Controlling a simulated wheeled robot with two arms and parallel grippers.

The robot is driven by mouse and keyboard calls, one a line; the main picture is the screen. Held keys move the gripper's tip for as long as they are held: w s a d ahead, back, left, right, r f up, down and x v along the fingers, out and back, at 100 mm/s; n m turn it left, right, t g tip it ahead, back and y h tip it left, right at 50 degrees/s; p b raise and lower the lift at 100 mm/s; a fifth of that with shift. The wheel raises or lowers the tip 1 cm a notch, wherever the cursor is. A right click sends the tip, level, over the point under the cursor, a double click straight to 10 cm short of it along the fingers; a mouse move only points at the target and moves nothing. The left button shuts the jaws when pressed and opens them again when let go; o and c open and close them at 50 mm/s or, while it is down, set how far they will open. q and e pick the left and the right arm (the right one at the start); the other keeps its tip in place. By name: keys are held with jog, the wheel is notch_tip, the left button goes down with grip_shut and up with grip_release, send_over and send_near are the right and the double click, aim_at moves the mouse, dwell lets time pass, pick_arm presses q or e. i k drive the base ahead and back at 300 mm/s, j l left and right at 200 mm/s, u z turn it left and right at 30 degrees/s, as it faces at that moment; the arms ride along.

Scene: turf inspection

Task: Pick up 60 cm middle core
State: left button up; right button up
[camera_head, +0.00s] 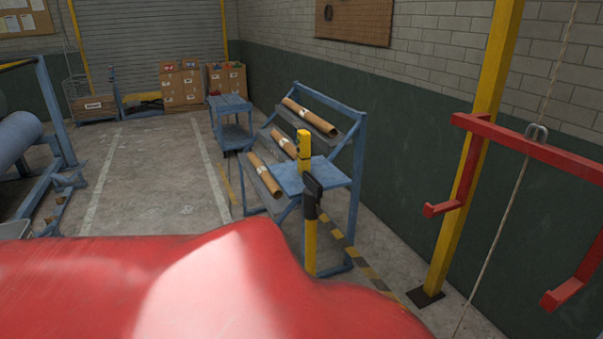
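A blue rack (354,172) stands right of centre and holds three brown cardboard cores on sloping grey troughs, one above another. The middle core (281,141) lies tilted in the middle trough, with its lower right end partly hidden behind a yellow upright object (304,152). The top core (309,117) has a white label. The lowest core (264,175) lies nearest, at the lower left of the rack. Lengths cannot be read from here. Neither of my grippers is in view.
A yellow post with a black top (310,245) stands before the rack. A blue cart (229,103) is behind it. A red bracket frame (540,150) and yellow column (470,180) are at right. A smooth red surface fills the bottom. Floor left of the rack is clear.

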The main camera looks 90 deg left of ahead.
aim_at(273, 186)
jog(key=u, duration=3.05)
jog(key=i+j+u, duration=0.4)
jog(key=i, duration=0.4)
jog(key=i+u, duration=0.35)
jog(key=i, duration=0.45)
jog(key=i+z, duration=0.2)
jog(key=i, duration=0.25)
jog(key=i+j+z, duration=0.15)
jog(key=i, duration=0.35)
jog(key=i+j+z, duration=0.2)
jog(key=i, duration=0.25)
jog(key=i+j+z, duration=0.15)
jog(key=i, duration=0.3)
jog(key=i+j+z, duration=0.3)
jog(key=i+z, duration=0.15)
jog(key=i+j+z, duration=0.85)
jog(key=j, duration=0.25)
jog(key=i, duration=0.25)
